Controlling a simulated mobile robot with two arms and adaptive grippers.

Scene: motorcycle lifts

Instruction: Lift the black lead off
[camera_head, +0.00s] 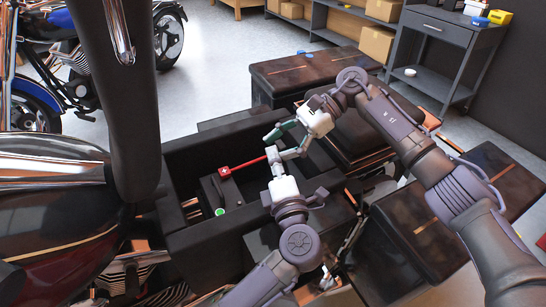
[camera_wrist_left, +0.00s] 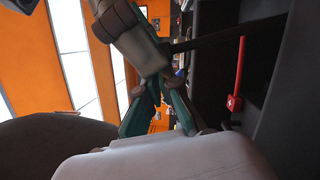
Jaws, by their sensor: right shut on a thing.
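The battery shows in the head view inside a black tray (camera_head: 184,160). A red clamp (camera_head: 224,171) sits on it, and a red lead (camera_head: 250,162) runs from there toward the grippers. A green disc (camera_head: 220,212) marks the battery's near end. My right gripper (camera_head: 273,140) is above the tray, shut on what looks like the black lead. A dark strip, apparently the black lead (camera_wrist_left: 215,38), runs from it in the left wrist view. My left gripper (camera_head: 274,154) is just below it; its teal fingers (camera_wrist_left: 158,100) converge, but their tips are hidden.
A motorcycle (camera_head: 65,190) fills the left side, with its dark fork (camera_head: 127,90) close to the tray. Dark lift benches (camera_head: 430,225) stand at the right. A grey shelf unit (camera_head: 440,45) is at the back. Open floor (camera_head: 225,60) lies behind the tray.

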